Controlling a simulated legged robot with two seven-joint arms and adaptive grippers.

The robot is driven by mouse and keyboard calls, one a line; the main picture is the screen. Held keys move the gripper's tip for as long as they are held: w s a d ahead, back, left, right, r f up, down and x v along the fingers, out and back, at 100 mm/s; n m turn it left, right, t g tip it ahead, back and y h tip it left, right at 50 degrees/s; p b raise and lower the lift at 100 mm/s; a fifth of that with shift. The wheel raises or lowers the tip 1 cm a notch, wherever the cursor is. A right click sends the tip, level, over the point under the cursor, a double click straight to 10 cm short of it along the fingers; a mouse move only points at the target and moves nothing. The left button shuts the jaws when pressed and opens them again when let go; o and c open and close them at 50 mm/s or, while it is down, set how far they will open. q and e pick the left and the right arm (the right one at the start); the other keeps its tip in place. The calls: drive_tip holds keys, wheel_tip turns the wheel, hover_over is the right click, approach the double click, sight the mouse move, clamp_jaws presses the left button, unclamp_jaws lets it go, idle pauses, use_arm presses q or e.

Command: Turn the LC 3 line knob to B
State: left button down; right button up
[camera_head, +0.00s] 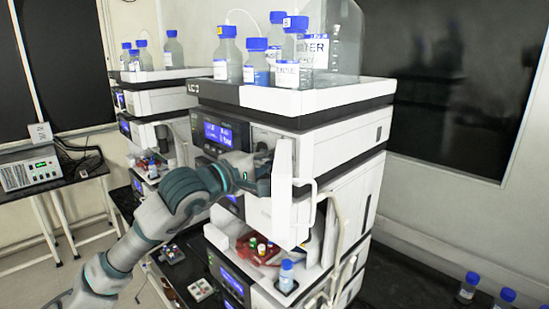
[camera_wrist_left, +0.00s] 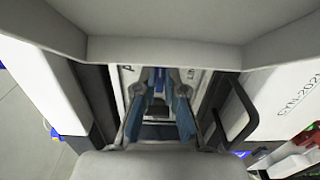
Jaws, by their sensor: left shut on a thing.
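The LC stack (camera_head: 270,98) stands in the middle of the head view; its small label seems to read LC 3. My left gripper (camera_head: 264,172) reaches into the recess of its upper module, beside a white door that stands open. In the left wrist view my left gripper (camera_wrist_left: 160,88) is shut on the blue line knob (camera_wrist_left: 159,76), which shows between the fingertips against a white lettered panel. The fingers hide most of the knob, so I cannot tell its setting. My right gripper is not in view.
The open white door (camera_head: 284,195) with its handle stands right of my left gripper. Bottles with blue caps (camera_head: 228,55) stand on top of the stack. Another stack (camera_head: 150,100) is behind at left. Below are a red tray (camera_head: 258,250) and a bottle (camera_head: 286,275).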

use_arm(q)
drive_tip(key=shift+d+f, duration=0.25)
drive_tip(key=shift+f, duration=0.25)
drive_tip(key=c, duration=1.5)
unclamp_jaws()
drive_tip(key=shift+s, duration=0.1)
drive_tip(key=shift+c, duration=0.2)
drive_tip(key=shift+s+a+r, duration=0.15)
drive_tip(key=shift+a+r, duration=0.05)
drive_tip(key=shift+r, duration=0.1)
drive_tip(key=shift+a, duration=0.1)
drive_tip(key=v, duration=1.2)
